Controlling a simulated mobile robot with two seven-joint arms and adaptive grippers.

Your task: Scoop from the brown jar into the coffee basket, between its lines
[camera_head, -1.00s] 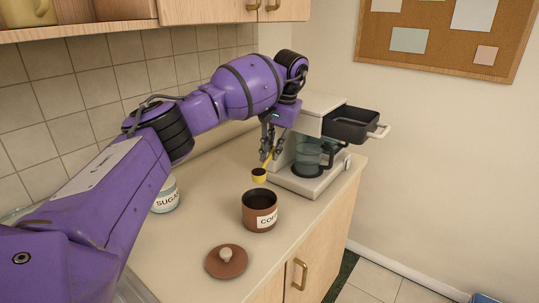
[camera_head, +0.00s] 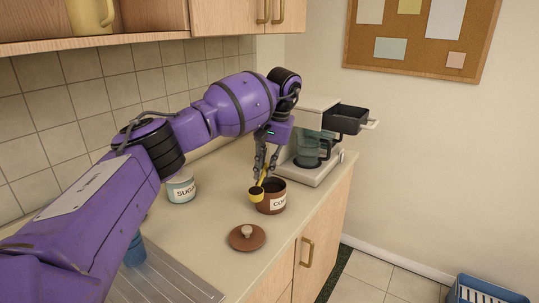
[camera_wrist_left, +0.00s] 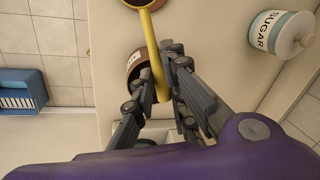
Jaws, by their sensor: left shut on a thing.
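My left gripper (camera_head: 265,172) is shut on the yellow handle of a scoop (camera_head: 256,196). The scoop's bowl holds something dark; its level is hard to judge. In the head view the bowl overlaps the left side of the open brown jar (camera_head: 277,206), whose label is partly visible. In the left wrist view the scoop's handle (camera_wrist_left: 156,62) runs across the edge of the jar (camera_wrist_left: 134,66), and its bowl is cut off at the top. The coffee maker (camera_head: 318,172) stands behind, with its dark coffee basket (camera_head: 346,118) out at the upper right. Its lines are not visible. My right gripper is not visible.
The brown lid (camera_head: 246,238) lies on the counter in front of the jar. A sugar jar (camera_head: 181,189) stands to the left, and a blue cup (camera_head: 135,251) is near my arm. A blue crate (camera_head: 484,291) is on the floor. Counter between lid and sugar jar is clear.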

